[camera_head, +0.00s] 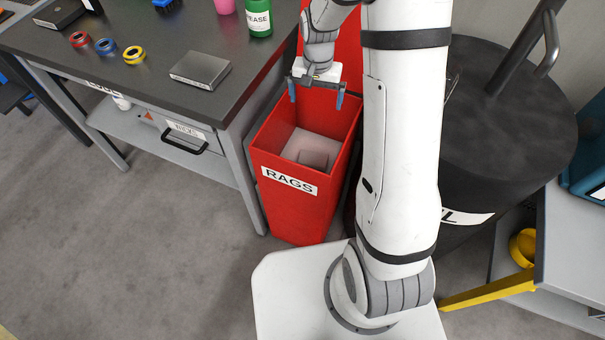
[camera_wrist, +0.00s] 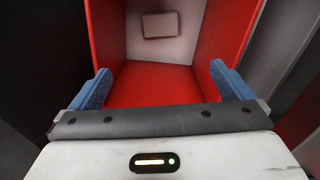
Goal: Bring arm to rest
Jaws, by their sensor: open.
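My gripper (camera_head: 316,94) is open and empty above the red rags bin (camera_head: 288,212), with its blue fingers pointing down over the bin's opening. In the wrist view my gripper (camera_wrist: 160,88) shows its two blue fingers wide apart, with nothing between them. The bin's red inner wall (camera_wrist: 150,85) and pale bottom fill that view. A greyish-pink folded cloth or block (camera_head: 313,159) lies on the bin's bottom; it also shows in the wrist view (camera_wrist: 164,25).
A dark-topped workbench (camera_head: 135,65) stands left of the bin, with a grey box (camera_head: 200,68), several coloured rings and a green grease bottle (camera_head: 258,18). A black oil drum (camera_head: 510,130) stands right of my arm. A grey cart (camera_head: 570,255) is at the far right. Floor at lower left is clear.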

